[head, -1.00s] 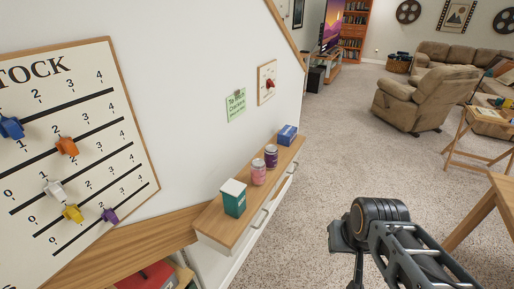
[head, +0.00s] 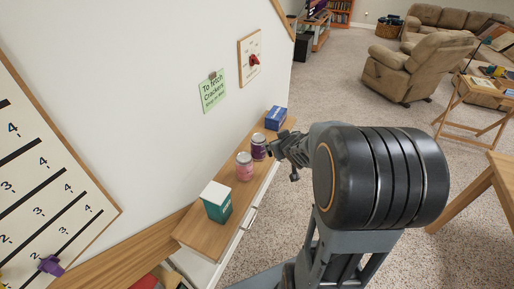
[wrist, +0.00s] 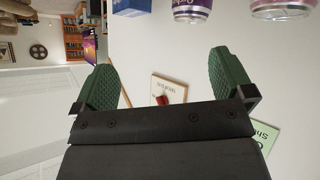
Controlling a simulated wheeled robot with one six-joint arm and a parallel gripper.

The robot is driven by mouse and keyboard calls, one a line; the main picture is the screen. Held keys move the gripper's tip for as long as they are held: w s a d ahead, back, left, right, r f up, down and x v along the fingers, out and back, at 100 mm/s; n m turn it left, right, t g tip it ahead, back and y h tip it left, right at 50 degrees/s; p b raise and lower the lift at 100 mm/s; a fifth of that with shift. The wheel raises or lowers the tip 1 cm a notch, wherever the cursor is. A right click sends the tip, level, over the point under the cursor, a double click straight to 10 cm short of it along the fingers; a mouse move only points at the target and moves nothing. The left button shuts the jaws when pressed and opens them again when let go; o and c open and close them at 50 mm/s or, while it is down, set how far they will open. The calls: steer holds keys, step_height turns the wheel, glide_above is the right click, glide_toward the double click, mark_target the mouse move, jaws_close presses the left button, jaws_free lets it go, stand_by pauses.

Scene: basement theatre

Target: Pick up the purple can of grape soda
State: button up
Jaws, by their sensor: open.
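The purple can (head: 259,149) stands upright on the narrow wooden shelf (head: 190,237) against the wall. My gripper (head: 281,150) is just to its right, partly hidden by my own arm. The wrist view is upside down; the purple can (wrist: 192,10) is cut off by its top edge. There my gripper (wrist: 166,75) has its two green pads spread wide with nothing between them. Whether the gripper touches the can is not clear.
A pink can (head: 244,166) stands close beside the purple can, and a teal-and-white box (head: 217,203) is nearer. A blue box (head: 276,118) stands beyond. The wall with a green note (head: 214,91) borders the shelf. Carpet is open to the right.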

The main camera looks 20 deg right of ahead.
mark_target(259, 143)
steer(key=shift+w+a+f+n+t+y, duration=0.4)
steer(key=shift+w+f+y, duration=0.5)
steer(key=shift+w+f, duration=1.1)
steer(key=shift+w+a+f+n+t+y, duration=0.35)
steer(key=shift+w+f+y, duration=0.55)
steer(key=shift+w+f, duration=1.1)
steer(key=shift+w+a+f+n+t+y, duration=0.25)
steer(key=shift+w+a+f+y, duration=0.6)
steer(key=shift+w, duration=1.8)
steer(key=shift+d+f, duration=0.3)
steer(key=shift+f, duration=0.1)
steer(key=c, duration=1.2)
